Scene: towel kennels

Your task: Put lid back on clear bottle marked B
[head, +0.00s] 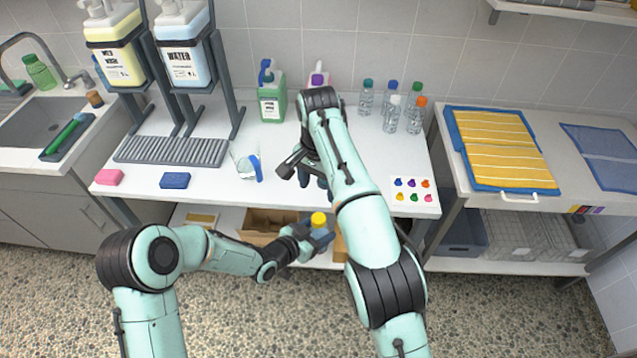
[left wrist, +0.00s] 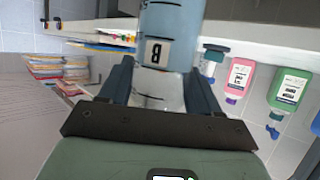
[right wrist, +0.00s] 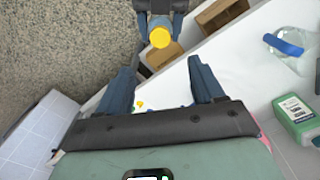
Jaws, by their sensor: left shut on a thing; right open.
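My left gripper (head: 312,240) is shut on a bottle labelled B (left wrist: 160,50) and holds it in front of the table's front edge. The bottle looks bluish in the left wrist view, which cuts off its top. A round yellow top (head: 319,219) sits at the bottle's upper end and looks like a lid; it also shows in the right wrist view (right wrist: 160,37). I cannot tell how firmly it is seated. My right gripper (head: 303,172) is open and empty above the table front, apart from the bottle; its fingers also show in the right wrist view (right wrist: 163,85).
The white table (head: 350,150) holds a clear jug with a blue handle (head: 246,163), a green bottle (head: 271,95), several small capped bottles (head: 391,112) and a card with coloured dots (head: 412,190). A blue sponge (head: 175,180) lies left. Cardboard boxes (head: 268,222) stand below.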

